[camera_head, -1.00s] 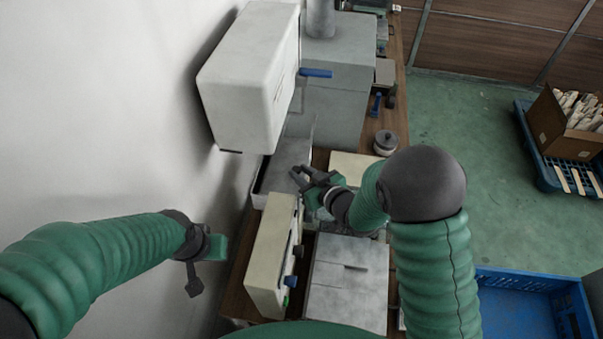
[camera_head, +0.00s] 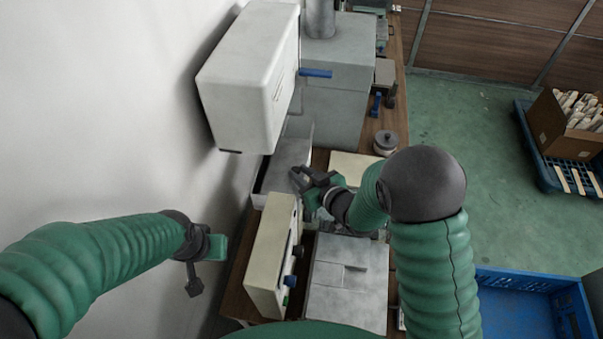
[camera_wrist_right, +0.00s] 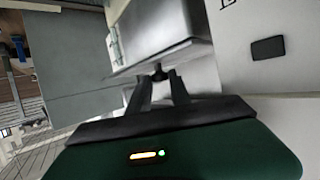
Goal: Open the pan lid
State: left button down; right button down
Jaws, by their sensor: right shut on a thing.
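The pan lid (camera_head: 286,152) is a grey metal sheet over a shallow metal pan (camera_head: 257,198), near the wall in the head view. It looks tilted, with its right side raised. In the right wrist view the lid (camera_wrist_right: 160,28) shows as a shiny metal surface with a small dark knob (camera_wrist_right: 158,71) at its near edge. My right gripper (camera_head: 299,178) is at the near edge of the lid. In the wrist view its fingers (camera_wrist_right: 160,82) are shut on the knob. My left gripper (camera_head: 194,284) hangs at the left, away from the pan; its opening is unclear.
A white box (camera_head: 245,80) hangs over the pan at the wall. A cream box (camera_head: 270,255) and a grey metal box (camera_head: 345,285) stand close to my right gripper on the near side. A large grey machine (camera_head: 340,95) with a blue handle (camera_head: 316,73) stands beyond.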

aim_at(308, 149)
jog(key=shift+f, duration=0.1)
jog(key=w, duration=0.4)
jog(key=w+d, duration=0.1)
jog(key=w, duration=0.2)
jog(key=w+d+b, duration=0.1)
jog(key=w, duration=0.3)
jog(key=shift+w+d, duration=0.2)
jog(key=shift+w, duration=0.15)
jog(key=c, duration=1.4)
grip_release()
jog(key=shift+a, duration=0.1)
jog(key=shift+c, duration=0.2)
jog(key=shift+o, duration=1.2)
jog(key=b+v, duration=0.3)
jog(key=v, duration=1.3)
jog(key=shift+s, duration=0.25)
